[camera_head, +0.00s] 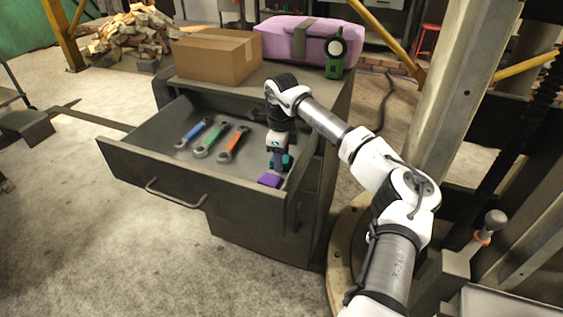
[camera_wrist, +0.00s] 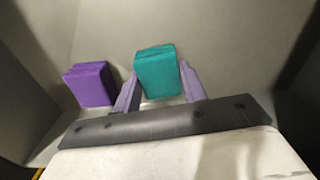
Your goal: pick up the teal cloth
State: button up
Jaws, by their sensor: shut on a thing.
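The teal cloth (camera_wrist: 159,73) is a folded block in the wrist view, between the two fingers of my gripper (camera_wrist: 160,88). My gripper is shut on it. In the head view my gripper (camera_head: 278,162) reaches down into the right end of the open drawer, and a bit of the teal cloth (camera_head: 288,160) shows beside the fingers. The gripper hides most of the cloth there. I cannot tell whether the cloth touches the drawer floor.
A purple folded cloth (camera_wrist: 90,84) lies close to the left of the teal one; it also shows in the head view (camera_head: 270,180). Blue (camera_head: 193,134), green (camera_head: 207,143) and orange (camera_head: 233,144) wrenches lie in the drawer (camera_head: 150,172). A cardboard box (camera_head: 212,58), pink case and green object stand on the cabinet top.

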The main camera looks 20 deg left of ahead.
jog(key=shift+r, duration=0.15)
jog(key=shift+c, duration=0.4)
notch_tip(320, 180, up, 20)
jog(key=b, duration=0.1)
